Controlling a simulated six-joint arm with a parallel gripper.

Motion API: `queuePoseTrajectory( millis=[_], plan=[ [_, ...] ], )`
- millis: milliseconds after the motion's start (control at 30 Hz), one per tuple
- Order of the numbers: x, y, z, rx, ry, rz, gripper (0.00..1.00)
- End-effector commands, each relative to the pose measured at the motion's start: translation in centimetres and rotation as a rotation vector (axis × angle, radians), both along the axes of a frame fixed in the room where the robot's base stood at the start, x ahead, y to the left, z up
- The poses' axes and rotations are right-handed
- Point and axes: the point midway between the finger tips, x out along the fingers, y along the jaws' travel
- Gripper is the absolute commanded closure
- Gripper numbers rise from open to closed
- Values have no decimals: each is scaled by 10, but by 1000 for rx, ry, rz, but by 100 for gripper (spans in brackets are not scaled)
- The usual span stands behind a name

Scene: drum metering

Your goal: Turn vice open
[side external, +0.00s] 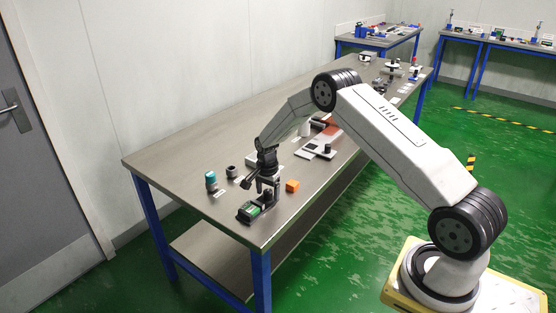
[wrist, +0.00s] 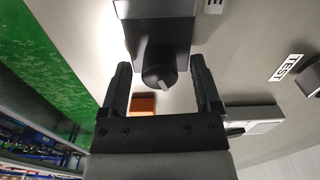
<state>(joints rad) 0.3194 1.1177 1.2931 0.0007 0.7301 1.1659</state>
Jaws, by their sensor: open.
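A dark block-shaped device (wrist: 155,30), which I take to be the vice, is at the top middle of the wrist view. A round dark knob (wrist: 159,78) with a pale pointer mark sits at its near end. My gripper (wrist: 160,66) is open, with one finger on each side of the knob and a visible gap to each. In the side view, my gripper (side external: 266,194) points down over the near end of the bench, right beside a dark device with a green top (side external: 249,211). The knob is hidden there, and I cannot tell the jaw opening of the vice.
An orange block (side external: 292,186) lies close to the right of my gripper. A teal-topped cylinder (side external: 211,181) and a dark cylinder (side external: 231,171) stand to the left. The bench (side external: 165,164) is bare at its left end. A TEST label (wrist: 287,67) shows in the wrist view.

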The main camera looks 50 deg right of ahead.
Motion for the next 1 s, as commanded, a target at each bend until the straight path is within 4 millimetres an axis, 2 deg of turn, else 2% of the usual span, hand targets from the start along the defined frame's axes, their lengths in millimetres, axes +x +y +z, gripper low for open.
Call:
queuePoseTrajectory(
  millis=[300,333,500,567,600,1000],
  plan=[
    [0,0,-3,0,0,0,19],
    [0,0,-3,0,0,0,22],
    [0,0,-3,0,0,0,76],
    [0,0,-3,0,0,0,95],
    [0,0,-3,0,0,0,100],
    [0,0,-2,0,0,47,100]
  ],
)
